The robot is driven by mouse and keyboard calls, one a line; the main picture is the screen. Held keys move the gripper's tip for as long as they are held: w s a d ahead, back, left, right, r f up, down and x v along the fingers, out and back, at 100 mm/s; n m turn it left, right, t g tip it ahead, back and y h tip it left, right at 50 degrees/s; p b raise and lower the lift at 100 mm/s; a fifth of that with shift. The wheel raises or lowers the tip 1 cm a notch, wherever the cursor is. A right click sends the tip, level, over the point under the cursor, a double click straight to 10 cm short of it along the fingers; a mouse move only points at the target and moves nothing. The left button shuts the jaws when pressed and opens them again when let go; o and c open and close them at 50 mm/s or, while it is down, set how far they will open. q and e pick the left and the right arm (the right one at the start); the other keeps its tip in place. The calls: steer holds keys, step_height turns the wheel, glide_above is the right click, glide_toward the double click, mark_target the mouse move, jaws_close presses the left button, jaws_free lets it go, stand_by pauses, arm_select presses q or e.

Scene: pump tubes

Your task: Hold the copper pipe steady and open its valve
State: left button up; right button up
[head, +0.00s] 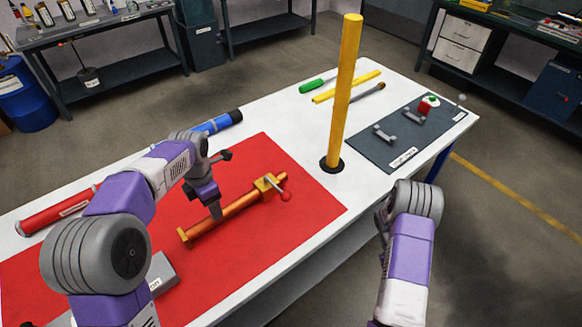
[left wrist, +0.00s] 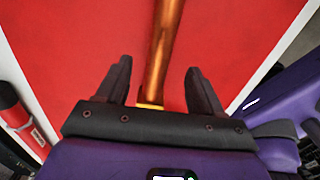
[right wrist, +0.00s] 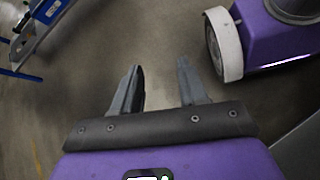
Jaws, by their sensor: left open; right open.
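The copper pipe (head: 238,206) lies on the red mat (head: 310,213), with a brass valve body (head: 267,186) near its far end and a small red-knobbed valve handle (head: 286,196). My left gripper (head: 216,214) is over the pipe's middle, open. In the left wrist view the pipe (left wrist: 164,45) runs between the open fingers of my left gripper (left wrist: 160,88), with a gap on both sides. My right gripper (right wrist: 160,85) is open and empty over the floor, off the table's right front edge. In the head view its fingers are mostly hidden behind my right arm.
A tall yellow post (head: 344,95) stands right of the mat. A dark grey tray mat (head: 400,153) with small fittings lies at the right end. A blue cylinder (head: 222,122), red cylinder (head: 62,211) and grey labelled block (head: 160,273) lie nearby.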

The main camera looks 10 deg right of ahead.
mark_target(238, 206)
arm_select(q)
steer(key=shift+d, duration=0.1)
arm_select(e)
steer(key=w+a+r+m+h, duration=0.1)
steer(key=w+r, duration=0.7)
steer(key=r, duration=0.2)
steer(key=w+a+r+t, duration=0.3)
steer(key=w+a+r, duration=0.2)
steer(key=a+r, duration=0.2)
steer(key=w+a+r+t+y, duration=0.1)
steer(key=w+a+r+t, duration=0.3)
steer(key=a, duration=0.8)
steer(key=w+a+r+t, duration=0.3)
steer(key=w+a+r, duration=0.5)
steer(key=a+r, duration=0.2)
steer(key=shift+w+r+y, duration=0.15)
steer(key=shift+r+y, duration=0.15)
steer(key=shift+r, duration=0.25)
arm_select(q)
steer(key=shift+f, duration=0.45)
step_height(238, 206, down, 7)
steer(key=shift+r, duration=0.2)
arm_select(e)
steer(key=shift+w+a+r+t, duration=0.15)
steer(key=shift+a+r+t, duration=0.15)
steer(key=shift+t, duration=0.1)
